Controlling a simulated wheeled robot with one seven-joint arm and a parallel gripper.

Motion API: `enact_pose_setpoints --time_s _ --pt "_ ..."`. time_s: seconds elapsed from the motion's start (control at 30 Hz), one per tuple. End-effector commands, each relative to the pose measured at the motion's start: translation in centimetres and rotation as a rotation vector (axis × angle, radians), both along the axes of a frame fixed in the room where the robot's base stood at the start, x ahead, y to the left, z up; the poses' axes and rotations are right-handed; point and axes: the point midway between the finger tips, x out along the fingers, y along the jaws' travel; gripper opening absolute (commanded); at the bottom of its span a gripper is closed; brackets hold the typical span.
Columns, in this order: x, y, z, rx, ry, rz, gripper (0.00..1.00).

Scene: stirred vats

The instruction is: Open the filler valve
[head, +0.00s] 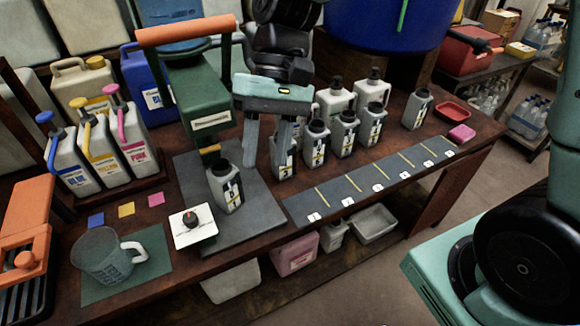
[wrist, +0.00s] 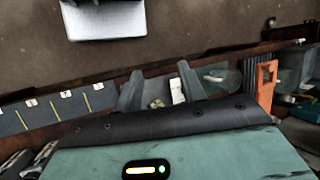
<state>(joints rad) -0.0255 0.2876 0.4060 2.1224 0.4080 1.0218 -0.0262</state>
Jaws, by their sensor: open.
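The filler is a green box-shaped body (head: 195,100) with a label and an orange bar handle (head: 187,31) across its top. A dark nozzle with a yellow band (head: 209,154) points down from it. A grey bottle (head: 226,190) stands upright below the nozzle on a dark grey plate. A white square plate with a black knob (head: 191,219) sits in front. My gripper (head: 263,165) is open, pointing down, just right of the filler body, with nothing seen between its fingers. In the wrist view the fingers (wrist: 159,72) are spread. I cannot tell which part is the valve.
Several grey bottles (head: 344,134) stand behind and right of my gripper. A numbered strip (head: 365,185) runs along the front edge. A measuring jug (head: 108,257) stands on a green mat at left, and coloured jugs (head: 120,138) stand behind it. A large blue vat (head: 385,25) is at the back.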

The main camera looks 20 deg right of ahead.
Motion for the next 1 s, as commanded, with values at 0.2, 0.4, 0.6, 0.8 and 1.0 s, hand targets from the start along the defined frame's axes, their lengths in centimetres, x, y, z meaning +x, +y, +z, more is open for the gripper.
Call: enact_pose_setpoints --time_s 0.2,0.4,0.6,0.8,1.0 --pt "-4.1 -0.1 0.6 -0.077 -0.125 0.125 0.40" --pt "-6.5 -0.6 0.7 -0.119 -0.215 0.210 0.40" --pt "-7.3 -0.8 0.7 -0.132 -0.249 0.242 0.40" --pt "-7.3 -0.8 0.7 -0.132 -0.251 0.244 0.40" --pt "-6.5 -1.0 0.2 -0.129 -0.272 0.239 0.82"
